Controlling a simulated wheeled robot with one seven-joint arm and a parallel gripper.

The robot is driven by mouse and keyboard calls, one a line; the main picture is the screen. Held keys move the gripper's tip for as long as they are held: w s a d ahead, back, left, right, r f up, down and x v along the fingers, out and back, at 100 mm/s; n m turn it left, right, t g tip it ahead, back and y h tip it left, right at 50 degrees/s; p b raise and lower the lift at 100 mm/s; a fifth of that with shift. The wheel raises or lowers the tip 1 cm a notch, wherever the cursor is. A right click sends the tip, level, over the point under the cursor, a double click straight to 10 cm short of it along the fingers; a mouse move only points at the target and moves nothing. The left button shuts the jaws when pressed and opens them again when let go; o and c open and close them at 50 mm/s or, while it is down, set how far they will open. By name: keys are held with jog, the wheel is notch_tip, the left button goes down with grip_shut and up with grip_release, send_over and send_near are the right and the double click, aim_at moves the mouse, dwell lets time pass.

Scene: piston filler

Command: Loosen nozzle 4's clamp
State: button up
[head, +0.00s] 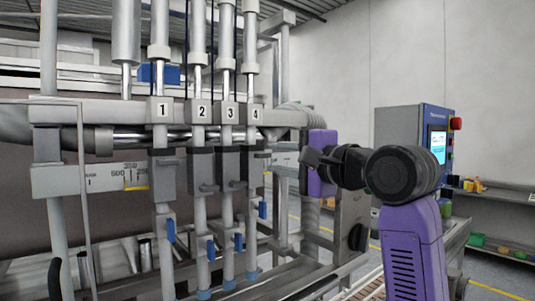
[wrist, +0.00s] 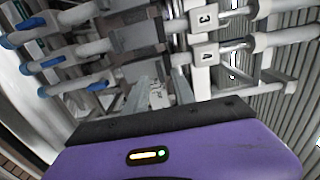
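Nozzle 4 (head: 255,114) is the rightmost numbered nozzle in the head view. Below its label is a grey clamp block (head: 255,166) around the upright tube; the details of its knob are too small to tell. In the wrist view the nozzle 4 label (wrist: 207,58) is right of centre, and its dark clamp block (wrist: 143,69) is left of centre. My purple gripper (head: 288,159) is right of nozzle 4 in the head view, pointing left. In the wrist view its two pale fingers (wrist: 161,86) stand apart with nothing clearly held between them. Contact with the clamp cannot be told.
Nozzle 3 (head: 230,113) and its tube stand close beside nozzle 4. Blue valve handles (head: 262,210) stick out from the lower tubes. A blue control box (head: 437,142) with a screen and red button is at the right. A conveyor (head: 368,287) runs below.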

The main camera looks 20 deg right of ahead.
aim_at(266, 156)
jog(key=shift+p+x, duration=0.4)
jog(key=shift+x, duration=1.6)
grip_shut()
